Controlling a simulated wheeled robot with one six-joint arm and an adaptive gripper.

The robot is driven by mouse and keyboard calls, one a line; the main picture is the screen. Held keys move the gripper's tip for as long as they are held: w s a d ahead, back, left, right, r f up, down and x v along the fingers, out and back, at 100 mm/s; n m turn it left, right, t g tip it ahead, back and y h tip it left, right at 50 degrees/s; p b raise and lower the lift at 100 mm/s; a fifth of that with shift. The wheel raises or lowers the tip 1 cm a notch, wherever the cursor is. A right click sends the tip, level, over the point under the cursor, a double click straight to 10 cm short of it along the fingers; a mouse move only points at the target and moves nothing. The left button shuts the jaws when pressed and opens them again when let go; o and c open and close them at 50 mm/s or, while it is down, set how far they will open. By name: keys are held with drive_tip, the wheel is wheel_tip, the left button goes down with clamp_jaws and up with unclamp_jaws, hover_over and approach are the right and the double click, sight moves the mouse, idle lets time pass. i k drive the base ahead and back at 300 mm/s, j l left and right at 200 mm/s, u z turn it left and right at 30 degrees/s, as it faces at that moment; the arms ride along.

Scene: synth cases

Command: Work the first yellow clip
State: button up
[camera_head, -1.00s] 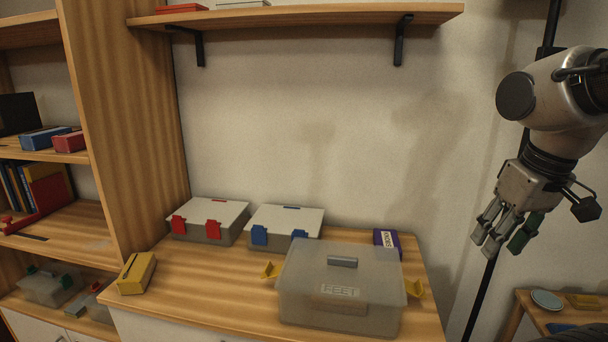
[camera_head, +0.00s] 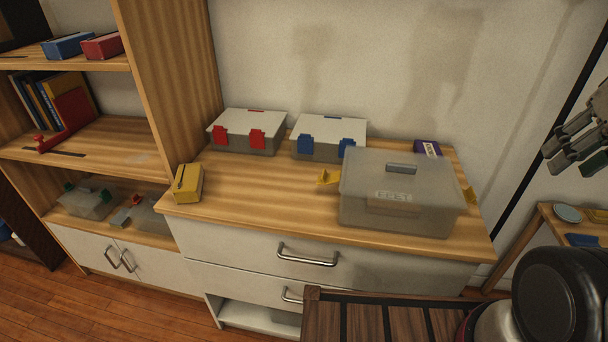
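A clear box marked FEET (camera_head: 400,215) stands on the wooden counter, with its lid on and a grey handle on top. One yellow clip (camera_head: 328,178) sticks out from its left side, swung away from the wall. The other yellow clip (camera_head: 470,196) sticks out at its right side, partly hidden behind the box. Nothing marks which clip is the first. My gripper (camera_head: 574,156) is at the right edge, partly cut off, in the air well away from the box and clips. I see nothing held in it; its opening is unclear.
Behind stand a red-clipped box (camera_head: 247,132) and a blue-clipped box (camera_head: 329,137). A purple box (camera_head: 427,148) is behind the FEET box. A yellow case (camera_head: 188,184) lies at the counter's left end. Bare counter (camera_head: 255,190) lies between. A slatted wooden surface (camera_head: 370,318) is in front.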

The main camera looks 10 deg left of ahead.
sight(332, 177)
drive_tip(key=j+z, duration=0.1)
drive_tip(key=j, duration=0.3)
drive_tip(key=k+j+z, duration=0.1)
drive_tip(key=j, duration=0.25)
drive_tip(key=k+j+z, duration=0.1)
drive_tip(key=j, duration=0.3)
drive_tip(key=k+j+z, duration=0.1)
drive_tip(key=j, duration=0.25)
drive_tip(key=k+j+z, duration=0.1)
drive_tip(key=j, duration=0.25)
drive_tip(key=k+j+z, duration=0.1)
drive_tip(key=j, duration=0.25)
drive_tip(key=k+j, duration=0.15)
drive_tip(key=k, duration=0.25)
drive_tip(key=k+j+z, duration=0.1)
drive_tip(key=k, duration=0.3)
drive_tip(key=i+j, duration=0.1)
drive_tip(key=j, duration=0.3)
drive_tip(key=i+j+z, duration=0.1)
drive_tip(key=j, duration=0.3)
drive_tip(key=i+j, duration=0.1)
drive_tip(key=j, duration=0.3)
drive_tip(key=i+j, duration=0.1)
drive_tip(key=j, duration=0.3)
drive_tip(key=z, duration=0.05)
